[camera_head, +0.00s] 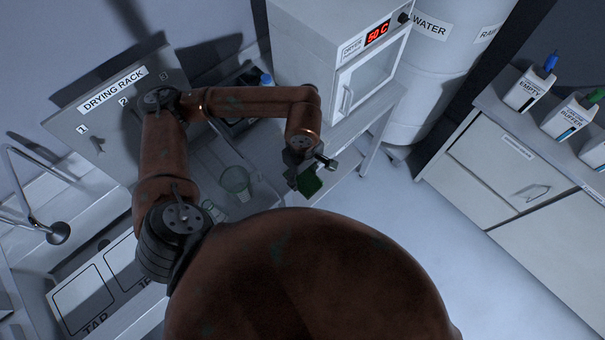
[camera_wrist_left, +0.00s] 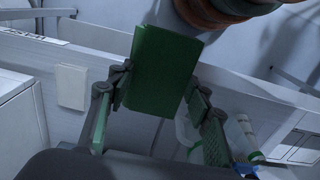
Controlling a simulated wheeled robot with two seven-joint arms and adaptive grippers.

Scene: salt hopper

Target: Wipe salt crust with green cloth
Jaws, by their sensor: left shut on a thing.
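My left gripper (camera_head: 301,170) is at the end of the arm that comes in from the left, bent over the front of the bench below the dryer. It is shut on a dark green cloth (camera_head: 309,184), which hangs from the fingers like a flat square. In the left wrist view the green cloth (camera_wrist_left: 166,68) stands out stiffly between the two fingers of the gripper (camera_wrist_left: 158,92). The cloth appears clear of any surface, but its exact height cannot be told. I cannot make out any salt crust. My right gripper is not in view.
A white dryer (camera_head: 335,50) reading 50 C stands behind the gripper. A clear beaker (camera_head: 235,181) is on the bench left of it, before the drying rack (camera_head: 95,110). White water drums (camera_head: 432,65) and a cabinet (camera_head: 530,175) with labelled bottles are right. The floor between is clear.

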